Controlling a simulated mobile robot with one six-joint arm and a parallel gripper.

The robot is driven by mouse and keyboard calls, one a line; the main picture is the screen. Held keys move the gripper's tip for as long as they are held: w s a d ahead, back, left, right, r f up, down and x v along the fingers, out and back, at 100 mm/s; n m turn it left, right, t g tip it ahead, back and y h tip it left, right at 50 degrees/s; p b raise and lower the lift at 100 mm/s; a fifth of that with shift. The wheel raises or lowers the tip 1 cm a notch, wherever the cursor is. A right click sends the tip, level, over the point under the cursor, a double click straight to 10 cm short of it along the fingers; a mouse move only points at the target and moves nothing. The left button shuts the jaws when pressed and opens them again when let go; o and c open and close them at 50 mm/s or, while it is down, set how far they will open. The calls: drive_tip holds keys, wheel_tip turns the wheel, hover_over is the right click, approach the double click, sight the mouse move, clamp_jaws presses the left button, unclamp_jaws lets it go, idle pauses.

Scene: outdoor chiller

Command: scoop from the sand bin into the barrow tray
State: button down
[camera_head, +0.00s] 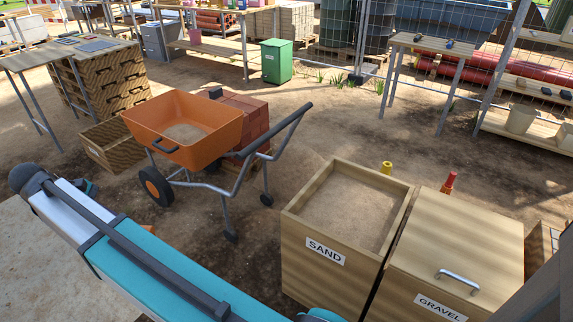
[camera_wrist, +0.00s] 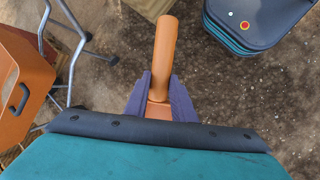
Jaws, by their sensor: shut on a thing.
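The wooden sand bin (camera_head: 318,262), labelled SAND, stands open at centre right in the head view, with pale sand (camera_head: 345,208) near its rim. The orange barrow tray (camera_head: 205,147) sits on its wheelbarrow at left of centre, with a patch of sand (camera_head: 185,133) on its floor. Part of the orange tray also shows at the left edge of the wrist view (camera_wrist: 30,75). My gripper (camera_wrist: 160,97) is shut on an orange handle (camera_wrist: 165,45), seemingly the scoop's. The rest of that tool is hidden, so its load cannot be told. I cannot make out the gripper in the head view.
A lidded gravel bin (camera_head: 455,240) stands right of the sand bin. A red brick stack (camera_head: 240,110) is behind the barrow, and a low wooden box (camera_head: 105,145) lies left of it. Bare ground lies between barrow and sand bin.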

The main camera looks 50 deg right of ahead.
drive_tip(key=shift+d, duration=0.15)
drive_tip(key=shift+w+d, duration=0.1)
drive_tip(key=shift+d, duration=0.05)
drive_tip(key=s+d+f+m+g+p, duration=0.1)
drive_tip(key=s+d+g+p, duration=0.15)
drive_tip(key=d, duration=1.35)
drive_tip(key=s+d+m+g+p, duration=0.1)
drive_tip(key=s+d+p, duration=0.15)
drive_tip(key=d, duration=1.35)
drive_tip(key=s+d+f+m+g+p, duration=0.1)
drive_tip(key=s+d, duration=0.6)
drive_tip(key=d, duration=0.2)
drive_tip(key=s+d+m+g+p, duration=0.1)
drive_tip(key=s+d, duration=0.5)
drive_tip(key=d, duration=0.3)
drive_tip(key=s+d+p, duration=0.1)
drive_tip(key=s+d, duration=0.4)
drive_tip(key=s, duration=0.4)
drive_tip(key=s+d+m+g+p, duration=0.1)
drive_tip(key=s+d, duration=0.5)
drive_tip(key=s, duration=0.4)
drive_tip(key=s+d+g+y+p, duration=0.1)
drive_tip(key=s+d, duration=0.5)
drive_tip(key=s, duration=0.3)
drive_tip(key=shift+s+f+m, duration=0.2)
drive_tip(key=shift+f+m, duration=0.1)
drive_tip(key=shift+f, duration=0.1)
drive_tip(key=shift+f, duration=0.2)
